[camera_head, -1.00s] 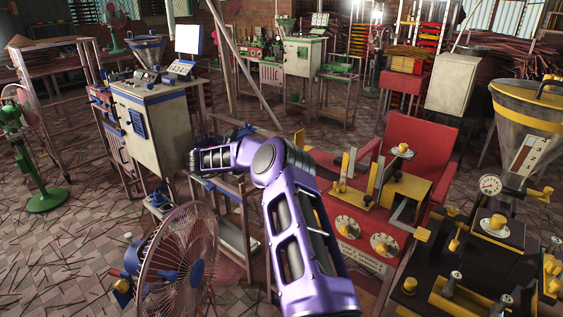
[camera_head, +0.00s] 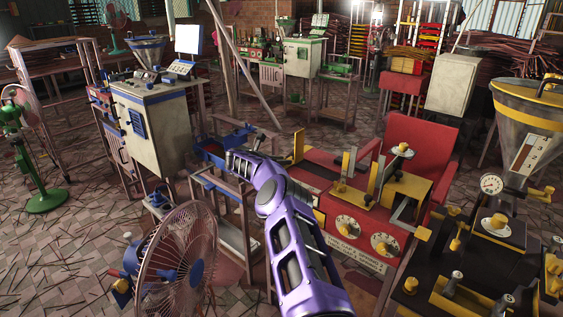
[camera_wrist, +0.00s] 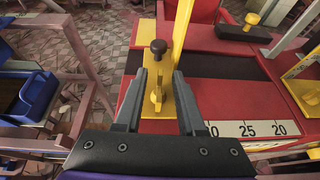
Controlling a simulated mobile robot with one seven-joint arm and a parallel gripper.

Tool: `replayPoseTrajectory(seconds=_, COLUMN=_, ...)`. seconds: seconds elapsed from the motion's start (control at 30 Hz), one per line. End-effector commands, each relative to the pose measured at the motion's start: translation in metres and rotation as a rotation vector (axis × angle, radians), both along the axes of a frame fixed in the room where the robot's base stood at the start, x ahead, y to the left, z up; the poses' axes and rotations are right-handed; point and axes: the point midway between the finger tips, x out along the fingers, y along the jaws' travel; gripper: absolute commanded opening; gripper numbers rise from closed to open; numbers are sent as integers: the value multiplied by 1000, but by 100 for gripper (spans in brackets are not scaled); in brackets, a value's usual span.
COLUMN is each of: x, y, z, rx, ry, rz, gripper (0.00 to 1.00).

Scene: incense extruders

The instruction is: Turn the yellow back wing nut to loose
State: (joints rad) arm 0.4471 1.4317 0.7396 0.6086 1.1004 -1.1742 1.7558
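In the wrist view my gripper (camera_wrist: 159,78) is open, with its two dark fingers apart and nothing held between them. A small yellow wing nut (camera_wrist: 157,90) shows between the fingers, on a yellow bracket (camera_wrist: 184,108) at the edge of the red machine (camera_wrist: 235,98). The fingers appear to straddle it without visible contact; depth is hard to judge. A dark round knob (camera_wrist: 158,47) stands just beyond it. In the head view the red machine (camera_head: 318,188) stands right of my purple arm. My fingers and this wing nut cannot be made out there.
In the wrist view a blue bin (camera_wrist: 36,97) on a metal frame is at left, and a yellow knob (camera_wrist: 252,19) is at upper right. In the head view a fan (camera_head: 176,255) stands near my arm, and a dark machine (camera_head: 470,260) is at right.

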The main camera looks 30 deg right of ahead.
Motion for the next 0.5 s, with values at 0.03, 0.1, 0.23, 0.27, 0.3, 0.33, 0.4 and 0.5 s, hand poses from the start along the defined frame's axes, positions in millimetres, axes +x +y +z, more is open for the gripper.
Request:
replayPoseTrajectory(seconds=0.03, x=0, y=0, z=0, rx=0, ry=0, rz=0, gripper=39)
replayPoseTrajectory(seconds=0.1, x=0, y=0, z=0, rx=0, ry=0, rz=0, gripper=39)
replayPoseTrajectory(seconds=0.23, x=0, y=0, z=0, rx=0, ry=0, rz=0, gripper=23)
replayPoseTrajectory(seconds=0.27, x=0, y=0, z=0, rx=0, ry=0, rz=0, gripper=17)
replayPoseTrajectory(seconds=0.3, x=0, y=1, z=0, rx=0, ry=0, rz=0, gripper=10)
replayPoseTrajectory(seconds=0.33, x=0, y=0, z=0, rx=0, ry=0, rz=0, gripper=5)
replayPoseTrajectory(seconds=0.4, x=0, y=0, z=0, rx=0, ry=0, rz=0, gripper=0)
replayPoseTrajectory(seconds=0.5, x=0, y=0, z=0, rx=0, ry=0, rz=0, gripper=0)
